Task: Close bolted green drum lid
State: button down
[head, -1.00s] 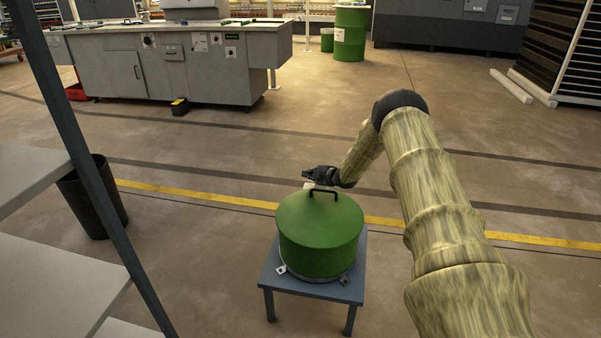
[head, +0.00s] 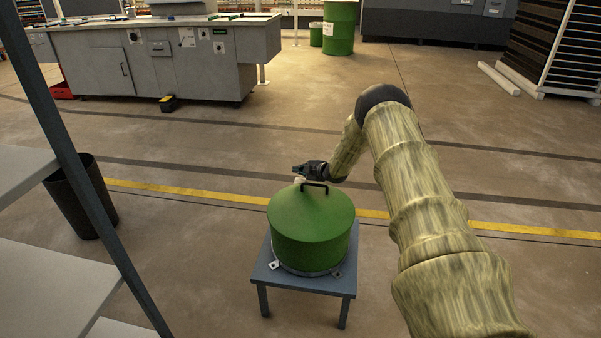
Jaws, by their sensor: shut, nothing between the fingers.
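The green drum (head: 312,240) stands on a small blue-grey table (head: 258,277), with metal bolt tabs at its base. Its green lid (head: 305,208) sits flat on top and looks closed. A black bar handle (head: 314,185) stands up near the lid's far edge. My gripper (head: 298,169) is shut and empty, just behind and above the handle, pointing left. I cannot tell whether it touches the lid or handle. A small pale part shows just below my gripper, by the lid's far edge. The far side of the drum is hidden.
A grey shelf rack (head: 55,240) with a dark upright stands close on the left, beside a black bin (head: 85,200). A grey workbench (head: 160,65) is at the back left. Another green drum (head: 340,27) stands far behind. The floor around the table is clear.

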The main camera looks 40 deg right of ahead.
notch_tip(320, 180, up, 3)
jog(key=shift+r+p, duration=0.1)
jog(key=shift+p, duration=0.65)
jog(key=s+d+r, duration=0.5)
jog(key=r, duration=0.1)
jog(key=shift+r+p, duration=0.3)
jog(key=shift+p, duration=0.05)
jog(key=shift+r, duration=0.1)
